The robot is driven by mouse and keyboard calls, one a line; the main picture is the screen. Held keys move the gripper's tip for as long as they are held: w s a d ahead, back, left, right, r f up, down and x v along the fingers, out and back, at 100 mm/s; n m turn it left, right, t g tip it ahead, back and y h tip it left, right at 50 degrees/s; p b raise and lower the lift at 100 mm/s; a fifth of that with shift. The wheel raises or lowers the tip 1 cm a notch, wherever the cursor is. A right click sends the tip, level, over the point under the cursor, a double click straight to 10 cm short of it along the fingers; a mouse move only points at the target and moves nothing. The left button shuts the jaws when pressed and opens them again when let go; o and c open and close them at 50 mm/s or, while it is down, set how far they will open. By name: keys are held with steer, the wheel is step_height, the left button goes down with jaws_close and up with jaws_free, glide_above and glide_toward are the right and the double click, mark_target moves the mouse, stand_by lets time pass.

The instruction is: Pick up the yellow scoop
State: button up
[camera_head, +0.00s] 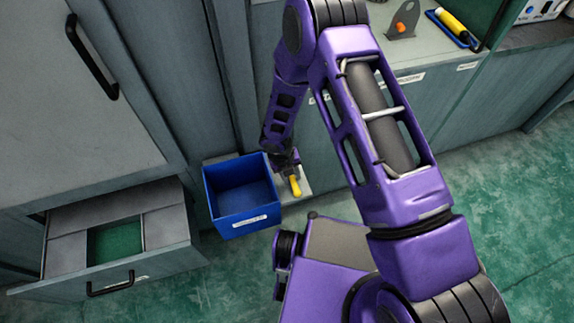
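A small yellow object (295,186), which looks like the yellow scoop, shows just right of the blue bin, over a pale surface. My gripper (291,173) points down right at its upper end. The fingers are tiny and dark here, so I cannot tell whether they are open or closed around it. I also cannot tell whether the yellow object rests on the pale surface or hangs above it.
An open blue bin (209,188) with a white label stands directly left of my gripper. An open drawer (165,228) juts out at lower left. A counter (425,48) at upper right holds a blue tray (470,43) with a yellow item (452,24) and a bracket (402,20).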

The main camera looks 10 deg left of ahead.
steer(key=shift+f, duration=0.15)
jaws_close()
stand_by(0.4)
